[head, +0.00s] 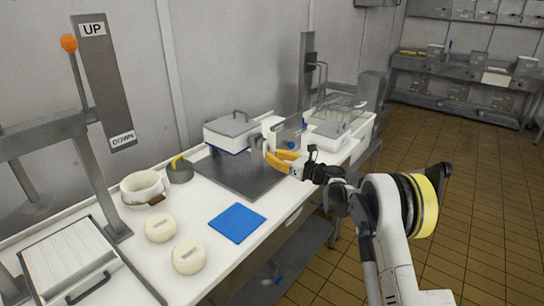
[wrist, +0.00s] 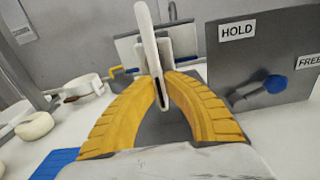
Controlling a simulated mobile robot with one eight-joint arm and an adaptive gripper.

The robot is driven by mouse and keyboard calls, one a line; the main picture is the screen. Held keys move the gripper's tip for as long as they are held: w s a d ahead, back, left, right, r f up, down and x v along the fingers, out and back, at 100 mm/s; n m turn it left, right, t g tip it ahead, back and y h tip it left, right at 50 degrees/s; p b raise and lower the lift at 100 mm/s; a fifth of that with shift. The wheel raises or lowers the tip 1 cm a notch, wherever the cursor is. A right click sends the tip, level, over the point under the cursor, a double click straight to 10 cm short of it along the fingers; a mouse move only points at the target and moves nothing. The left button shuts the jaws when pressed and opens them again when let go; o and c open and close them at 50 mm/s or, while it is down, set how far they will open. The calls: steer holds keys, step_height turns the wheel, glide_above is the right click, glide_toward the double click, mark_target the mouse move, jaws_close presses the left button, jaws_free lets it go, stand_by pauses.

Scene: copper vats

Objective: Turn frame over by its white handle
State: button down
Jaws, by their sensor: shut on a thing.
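My gripper (head: 283,158) has yellow fingers and is over the far part of the white bench. In the wrist view its fingertips (wrist: 163,88) are closed on the white handle (wrist: 148,45), a narrow upright piece with a dark slot that rises between them. In the head view a white part (head: 270,126) shows just behind the fingers. A grey upright panel (wrist: 270,55) with HOLD and FREE labels and a blue knob (wrist: 276,84) stands right of the handle. The frame itself is mostly hidden behind my fingers, and I cannot make out its outline.
A dark metal plate (head: 236,176) lies under the gripper area. A lidded white box (head: 232,131) stands behind it. A wire rack (head: 340,105) stands beyond on the right.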

steer(key=c, duration=1.5)
jaws_free()
steer(key=shift+a, duration=0.15)
steer(key=v, duration=1.2)
steer(key=shift+r, duration=0.1)
